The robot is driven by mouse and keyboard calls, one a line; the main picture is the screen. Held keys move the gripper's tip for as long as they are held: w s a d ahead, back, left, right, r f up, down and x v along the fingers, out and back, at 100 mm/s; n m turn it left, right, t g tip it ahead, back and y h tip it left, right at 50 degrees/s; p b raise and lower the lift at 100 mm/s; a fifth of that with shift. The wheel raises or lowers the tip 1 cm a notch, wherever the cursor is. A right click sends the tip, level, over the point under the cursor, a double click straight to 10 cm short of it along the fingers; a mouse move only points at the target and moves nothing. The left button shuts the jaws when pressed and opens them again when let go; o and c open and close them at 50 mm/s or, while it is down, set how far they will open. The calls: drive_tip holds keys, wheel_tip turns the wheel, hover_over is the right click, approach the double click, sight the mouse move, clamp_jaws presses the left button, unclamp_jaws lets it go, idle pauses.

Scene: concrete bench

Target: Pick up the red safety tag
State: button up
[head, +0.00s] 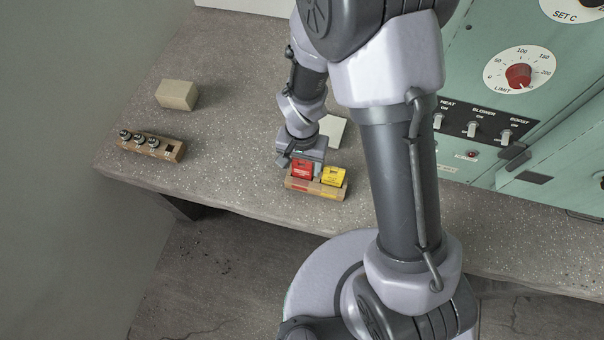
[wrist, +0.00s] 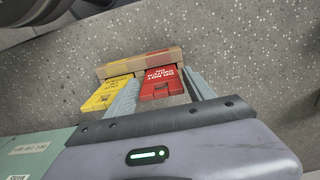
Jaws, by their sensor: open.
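The red safety tag (head: 302,171) stands in a small wooden holder (head: 315,190) near the front edge of the bench, to the left of a yellow tag (head: 334,176). My gripper (head: 303,162) is over the red tag. In the wrist view, the red tag (wrist: 162,84) lies between the two open fingers of my gripper (wrist: 158,92), one on each side. The left finger is in the gap beside the yellow tag (wrist: 107,92). I cannot tell whether either finger touches the red tag. The holder also shows behind the tags (wrist: 140,62).
A wooden rack (head: 171,153) with several metal pieces and a pale block (head: 177,94) stand at the left. A white flat item (head: 333,129) lies behind my gripper. A green control panel (head: 470,65) rises at the right. The bench between rack and holder is clear.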

drive_tip(key=shift+f, duration=0.7)
drive_tip(key=shift+w+r, duration=0.1)
drive_tip(key=shift+r, duration=0.05)
drive_tip(key=shift+c, duration=0.2)
drive_tip(key=c, duration=1.1)
wheel_tip(320, 180, up, 10)
drive_tip(key=p, duration=0.4)
